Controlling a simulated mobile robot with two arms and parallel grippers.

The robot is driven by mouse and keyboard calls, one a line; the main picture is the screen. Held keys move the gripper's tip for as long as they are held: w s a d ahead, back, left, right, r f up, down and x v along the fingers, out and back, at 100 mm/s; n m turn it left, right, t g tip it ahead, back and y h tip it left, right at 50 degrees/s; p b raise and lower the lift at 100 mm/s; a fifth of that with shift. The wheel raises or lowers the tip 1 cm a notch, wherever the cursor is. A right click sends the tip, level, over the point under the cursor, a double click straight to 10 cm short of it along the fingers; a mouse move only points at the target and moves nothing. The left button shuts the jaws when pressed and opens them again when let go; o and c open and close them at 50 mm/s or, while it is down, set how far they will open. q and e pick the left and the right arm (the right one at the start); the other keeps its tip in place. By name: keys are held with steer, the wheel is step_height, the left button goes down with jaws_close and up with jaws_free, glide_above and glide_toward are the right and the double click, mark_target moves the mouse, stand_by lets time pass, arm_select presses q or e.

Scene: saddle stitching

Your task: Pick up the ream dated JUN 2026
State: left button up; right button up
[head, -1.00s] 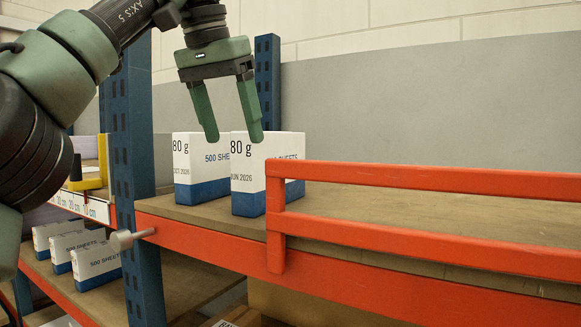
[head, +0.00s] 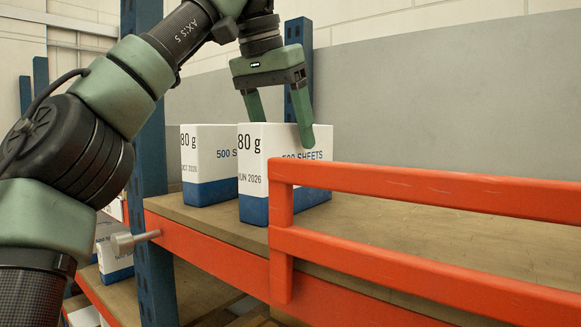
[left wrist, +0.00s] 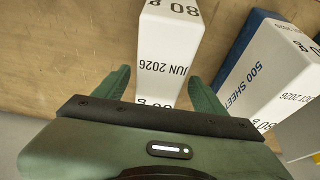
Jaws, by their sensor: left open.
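The ream dated JUN 2026 (head: 252,170) is a white block with a blue base, upright on the shelf. My left gripper (head: 282,132) points down at its top, open, one finger in front of its right face and the other partly hidden behind it. In the left wrist view the JUN 2026 ream (left wrist: 168,55) lies between the open fingers (left wrist: 158,80), with a gap seen on each side. A ream dated OCT 2026 (head: 207,165) stands just left of it in the head view and to the right in the left wrist view (left wrist: 262,75). My right gripper is not in view.
An orange guard rail (head: 420,187) runs along the shelf front, crossing the JUN ream's lower right. A blue post (head: 150,200) stands left. The wooden shelf (head: 390,218) is clear to the right. More reams (head: 115,258) sit on a lower shelf.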

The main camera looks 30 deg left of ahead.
mark_target(292, 156)
arm_select(q)
steer(key=x, duration=0.5)
steer(key=shift+w+d+r, duration=0.1)
steer(key=shift+w, duration=0.1)
steer(key=shift+f, duration=0.3)
steer(key=shift+s+r, duration=0.1)
steer(key=shift+c, duration=0.3)
jaws_close()
steer(key=shift+r, duration=0.1)
